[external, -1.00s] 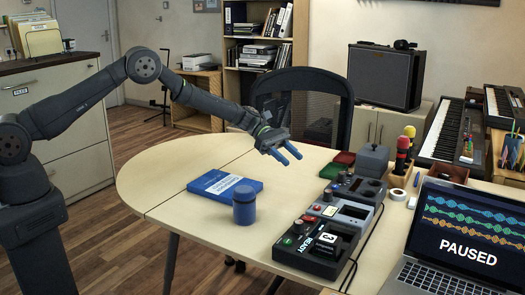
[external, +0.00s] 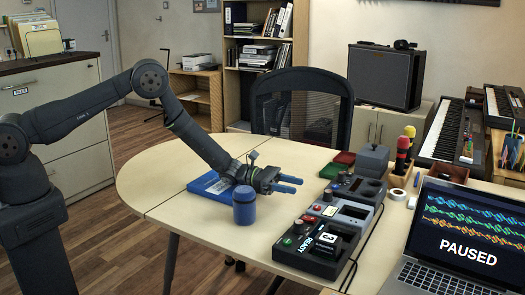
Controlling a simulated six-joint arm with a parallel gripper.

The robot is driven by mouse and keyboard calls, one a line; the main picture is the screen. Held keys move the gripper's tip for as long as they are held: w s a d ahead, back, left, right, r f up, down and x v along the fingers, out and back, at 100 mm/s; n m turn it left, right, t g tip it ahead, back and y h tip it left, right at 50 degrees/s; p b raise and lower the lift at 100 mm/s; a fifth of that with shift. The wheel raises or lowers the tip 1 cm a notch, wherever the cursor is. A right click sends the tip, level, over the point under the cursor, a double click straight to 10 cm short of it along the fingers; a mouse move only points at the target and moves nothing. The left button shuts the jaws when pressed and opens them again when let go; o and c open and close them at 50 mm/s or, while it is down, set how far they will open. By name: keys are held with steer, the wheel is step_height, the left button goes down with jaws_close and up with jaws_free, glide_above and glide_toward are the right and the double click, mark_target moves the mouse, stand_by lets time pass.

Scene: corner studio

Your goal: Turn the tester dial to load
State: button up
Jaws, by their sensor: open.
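A row of dark control units stands on the right part of the table: a front unit marked READY (external: 321,240), a middle unit (external: 353,211) with a grey panel, and a back unit (external: 369,190). Small knobs and buttons, some red, show on them. I cannot tell which knob is the tester dial, and its markings are too small to read. My gripper (external: 298,184) has blue fingers, is open and empty, and points right, to the left of the middle and back units, apart from them.
A blue lidded jar (external: 244,208) stands just below my wrist in the picture. A blue book (external: 203,184) lies behind it, partly covered by my arm. Green (external: 331,171) and red (external: 345,158) trays sit farther back. A laptop (external: 462,235) reads PAUSED at right.

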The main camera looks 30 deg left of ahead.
mark_target(329, 191)
steer(key=shift+f+t, duration=0.2)
steer(key=shift+t, duration=0.1)
steer(key=shift+d, duration=0.15)
steer(key=d, duration=0.3)
steer(key=w+d, duration=0.1)
steer(key=d, duration=0.7)
steer(key=shift+w+d, duration=0.2)
steer(key=shift+d, duration=0.05)
steer(key=c, duration=1)
